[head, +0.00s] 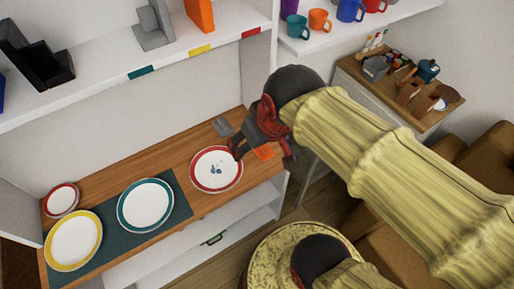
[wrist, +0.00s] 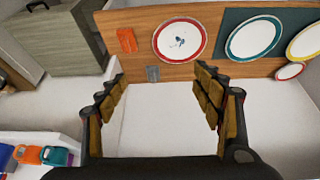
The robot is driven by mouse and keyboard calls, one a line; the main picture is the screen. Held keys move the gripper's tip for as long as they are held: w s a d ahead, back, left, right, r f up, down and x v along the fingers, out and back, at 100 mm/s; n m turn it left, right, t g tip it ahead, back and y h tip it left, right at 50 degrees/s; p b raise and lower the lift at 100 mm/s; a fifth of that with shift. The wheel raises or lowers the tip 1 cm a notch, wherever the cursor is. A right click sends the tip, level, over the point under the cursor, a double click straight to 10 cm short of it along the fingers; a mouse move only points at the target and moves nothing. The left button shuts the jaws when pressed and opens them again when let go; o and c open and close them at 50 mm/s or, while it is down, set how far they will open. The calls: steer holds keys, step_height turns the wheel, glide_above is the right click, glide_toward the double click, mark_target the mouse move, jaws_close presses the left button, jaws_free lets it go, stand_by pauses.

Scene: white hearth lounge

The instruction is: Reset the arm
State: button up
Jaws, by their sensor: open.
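My gripper (head: 264,156) is at the end of my arm, over the right end of the wooden counter (head: 168,164) in the head view. Its fingers are spread wide. In the wrist view my gripper (wrist: 162,95) is open with nothing between its fingers. A red-rimmed plate (head: 215,170) with a small blue mark lies just left of my gripper in the head view; it also shows in the wrist view (wrist: 180,41). From the head view, I cannot tell the height of my fingers above the counter.
A teal-rimmed plate (head: 146,205) and a yellow-rimmed plate (head: 73,240) lie on a dark mat; a small red-rimmed plate (head: 61,200) is behind. An orange item (wrist: 127,40) and grey item (wrist: 152,74) lie near my gripper. A shelf (head: 100,92) runs above.

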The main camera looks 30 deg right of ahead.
steer(key=s, duration=0.1)
steer(key=s+a, duration=0.1)
steer(key=shift+s+r+t, duration=0.2)
steer(key=shift+s+t, duration=0.1)
steer(key=shift+s, duration=0.05)
